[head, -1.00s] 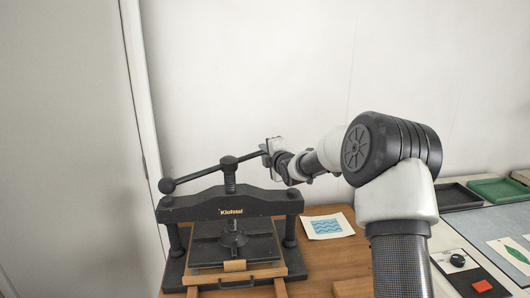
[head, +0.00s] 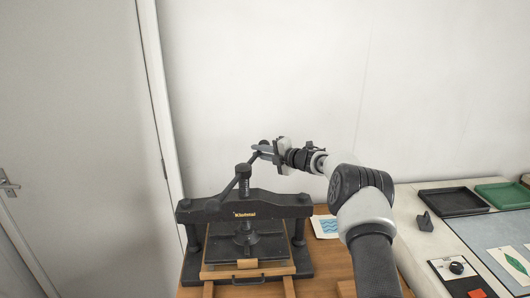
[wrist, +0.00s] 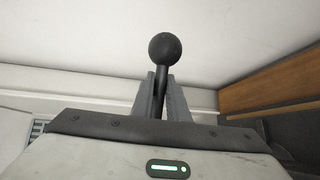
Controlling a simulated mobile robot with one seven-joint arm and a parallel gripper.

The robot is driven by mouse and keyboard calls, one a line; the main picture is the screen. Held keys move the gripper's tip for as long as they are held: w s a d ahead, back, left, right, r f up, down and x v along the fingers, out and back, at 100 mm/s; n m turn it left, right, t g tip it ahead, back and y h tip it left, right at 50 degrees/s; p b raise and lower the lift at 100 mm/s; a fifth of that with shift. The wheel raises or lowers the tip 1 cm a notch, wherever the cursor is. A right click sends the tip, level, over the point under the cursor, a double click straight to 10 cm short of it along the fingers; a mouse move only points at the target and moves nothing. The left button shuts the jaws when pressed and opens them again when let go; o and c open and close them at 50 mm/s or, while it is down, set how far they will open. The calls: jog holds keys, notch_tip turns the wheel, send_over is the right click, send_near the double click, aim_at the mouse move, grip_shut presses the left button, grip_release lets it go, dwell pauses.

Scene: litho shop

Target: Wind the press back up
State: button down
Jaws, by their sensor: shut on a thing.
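The screw's lower end meets the dark platen (head: 245,239); I cannot tell the gap under the platen.
A print with blue waves (head: 327,227) lies right of the press. A dark tray (head: 452,201), a green tray (head: 503,194) and a control box with a knob (head: 456,268) are on the counter at right. A white wall stands behind.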

jog(key=shift+w+a+f+n+g+y+b, duration=0.15)
jog(key=shift+a+n+g+y+b, duration=0.15)
jog(key=shift+a+g+b, duration=0.2)
jog(key=shift+w+a+f+n+g+y+b, duration=0.1)
jog(key=shift+a+n+g+y+b, duration=0.25)
jog(key=shift+b, duration=0.25)
jog(key=c, duration=1.7)
grip_release()
jog(key=shift+w+a, duration=0.1)
jog(key=shift+c, duration=0.2)
jog(key=shift+r, duration=0.1)
jog(key=shift+s+d+r, duration=0.15)
jog(key=shift+s+d, duration=0.2)
jog(key=shift+d, duration=0.25)
jog(key=b+v, duration=0.2)
jog(key=v, duration=1.4)
jog(key=shift+s, duration=0.15)
jog(key=shift+a, duration=0.1)
